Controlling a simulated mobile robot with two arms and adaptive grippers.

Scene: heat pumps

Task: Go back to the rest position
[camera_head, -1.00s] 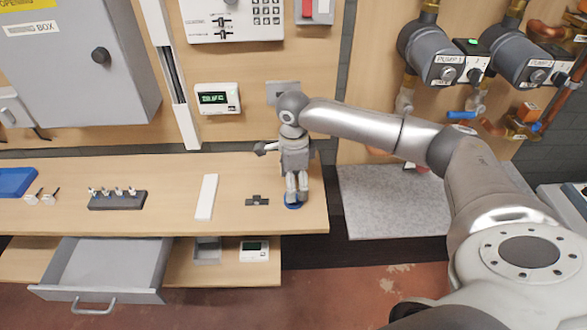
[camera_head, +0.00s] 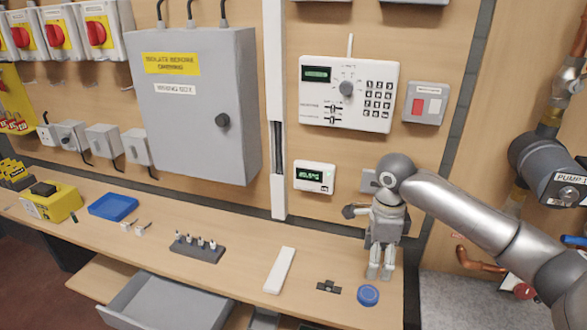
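My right arm comes in from the right, and its gripper (camera_head: 380,272) points down over the right end of the wooden bench (camera_head: 225,262). Its two fingertips sit close to each other, with no object visible between them; how far they are parted is not clear. A round blue disc (camera_head: 368,295) lies on the bench just in front of the fingertips and appears apart from them. My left gripper is not in view.
The wall behind holds a grey wiring box (camera_head: 190,120), a control panel (camera_head: 345,95) and a small display unit (camera_head: 314,177). On the bench are a white strip (camera_head: 280,270), a dark peg block (camera_head: 198,250) and a blue tray (camera_head: 113,206). A grey drawer (camera_head: 165,305) stands open below.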

